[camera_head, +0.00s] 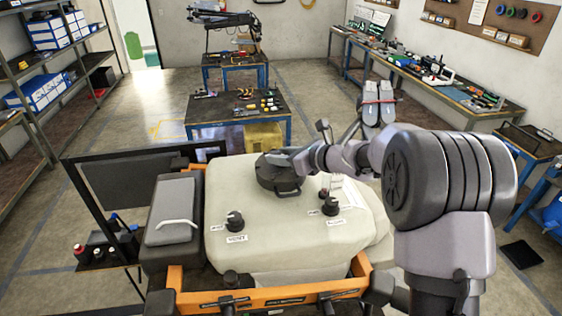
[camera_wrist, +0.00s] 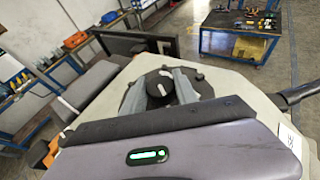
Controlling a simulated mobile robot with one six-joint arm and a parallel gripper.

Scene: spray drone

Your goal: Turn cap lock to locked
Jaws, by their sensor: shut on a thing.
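The spray drone's pale tank (camera_head: 265,245) fills the lower middle of the head view. Its round dark cap (camera_head: 270,180) sits on top near the far side, with a handle at the front. My gripper (camera_head: 290,160) reaches the cap from the right. In the wrist view my gripper (camera_wrist: 170,86) is shut on the cap lock (camera_wrist: 157,86), a dark round knob with a white mark on its top. The grey fingers hide part of the knob's sides. I cannot read any locked or unlocked marking beside it.
Two black knobs stand on the tank, at left (camera_head: 235,221) and right (camera_head: 330,206), with small labels. An orange frame (camera_head: 265,302) borders the tank. A dark grey box (camera_head: 172,210) is at left. A tool table (camera_head: 240,108) stands behind; open floor lies around it.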

